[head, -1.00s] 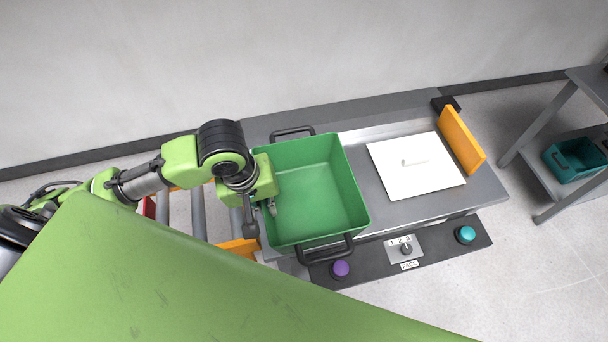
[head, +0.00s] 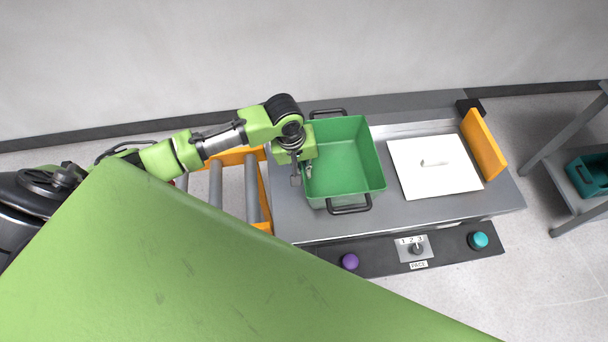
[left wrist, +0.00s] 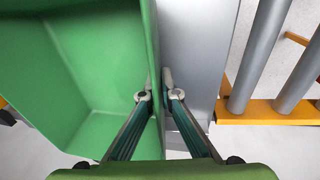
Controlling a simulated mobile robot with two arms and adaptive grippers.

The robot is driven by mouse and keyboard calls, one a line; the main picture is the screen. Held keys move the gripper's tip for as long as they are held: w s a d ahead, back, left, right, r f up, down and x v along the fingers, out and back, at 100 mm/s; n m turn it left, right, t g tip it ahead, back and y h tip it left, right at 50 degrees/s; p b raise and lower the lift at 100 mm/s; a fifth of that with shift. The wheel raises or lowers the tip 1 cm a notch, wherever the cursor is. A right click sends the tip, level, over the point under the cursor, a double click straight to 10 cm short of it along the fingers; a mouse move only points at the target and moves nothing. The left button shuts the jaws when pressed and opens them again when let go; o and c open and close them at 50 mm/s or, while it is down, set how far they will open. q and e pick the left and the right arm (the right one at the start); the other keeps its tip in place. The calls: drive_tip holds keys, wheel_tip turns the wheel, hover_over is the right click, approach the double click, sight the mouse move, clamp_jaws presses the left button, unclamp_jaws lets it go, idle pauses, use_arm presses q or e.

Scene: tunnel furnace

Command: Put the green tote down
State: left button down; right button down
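The green tote (head: 341,158) is empty and upright, with black handles on its far and near sides, over the left part of the grey table. I cannot tell for sure whether its bottom touches the table. My left gripper (head: 307,170) is at the tote's left wall. In the left wrist view my left gripper (left wrist: 161,97) has one finger inside the tote (left wrist: 105,60) and one outside, closed on the wall. My right gripper is not in view.
Rollers (head: 252,190) adjoin on the left. A control panel (head: 395,256) runs along the front. A shelf with a teal bin (head: 588,176) stands at right.

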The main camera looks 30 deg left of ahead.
use_arm(q)
drive_tip(key=shift+w+f, duration=0.15)
drive_tip(key=shift+f, duration=1.4)
drive_tip(key=c, duration=2.3)
unclamp_jaws()
drive_tip(key=shift+f, duration=0.15)
drive_tip(key=r, duration=0.4)
drive_tip(key=s+a+r, duration=0.1)
drive_tip(key=r, duration=0.3)
drive_tip(key=s+r, duration=0.1)
drive_tip(key=r, duration=0.3)
drive_tip(key=shift+a, duration=0.15)
